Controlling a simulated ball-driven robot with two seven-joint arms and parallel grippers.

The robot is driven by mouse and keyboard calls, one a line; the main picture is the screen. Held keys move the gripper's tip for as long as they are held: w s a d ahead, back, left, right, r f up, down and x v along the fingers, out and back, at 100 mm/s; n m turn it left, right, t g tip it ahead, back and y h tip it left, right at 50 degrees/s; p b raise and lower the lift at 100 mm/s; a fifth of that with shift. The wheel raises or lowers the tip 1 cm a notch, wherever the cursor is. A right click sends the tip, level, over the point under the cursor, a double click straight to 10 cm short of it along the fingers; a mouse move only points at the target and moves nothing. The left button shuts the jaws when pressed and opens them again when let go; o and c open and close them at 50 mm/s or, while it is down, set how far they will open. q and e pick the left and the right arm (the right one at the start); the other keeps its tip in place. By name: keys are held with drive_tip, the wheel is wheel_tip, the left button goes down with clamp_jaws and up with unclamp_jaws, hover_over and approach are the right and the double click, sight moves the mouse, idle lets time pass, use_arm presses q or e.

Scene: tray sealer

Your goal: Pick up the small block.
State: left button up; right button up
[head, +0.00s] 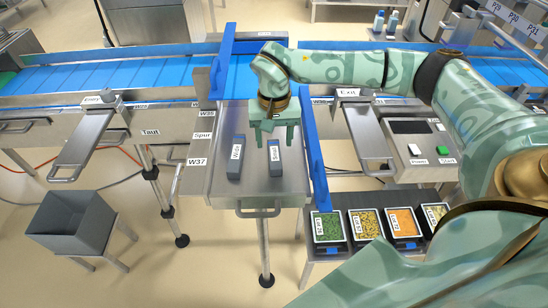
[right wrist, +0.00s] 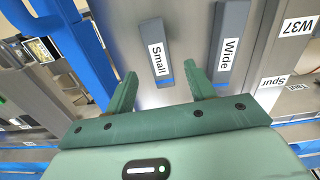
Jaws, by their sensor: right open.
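The small block (head: 275,158) is a grey bar with a white "Small" label, lying on the steel drawer tray (head: 255,190). It also shows in the right wrist view (right wrist: 155,50), with a blue strip at its near end. A similar grey block labelled "Wide" (head: 236,157) lies to its left. My right gripper (head: 273,140) is open, with its fingers pointing down close to the far end of the small block. In the right wrist view the open fingers (right wrist: 158,92) are spread, with the block's near end ahead of the gap between them. My left gripper is not in view.
A blue guide wall (head: 314,150) runs along the tray's right side. The blue conveyor (head: 130,72) crosses behind. Several filled food trays (head: 365,224) stand on a shelf at the lower right. A grey bin (head: 80,222) stands at the lower left.

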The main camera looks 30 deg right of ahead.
sight(275, 154)
wheel_tip(275, 154, down, 6)
drive_tip(key=shift+r+b, duration=0.15)
drive_tip(key=shift+b, duration=0.3)
drive_tip(key=shift+r, duration=0.1)
drive_tip(key=c, duration=1.2)
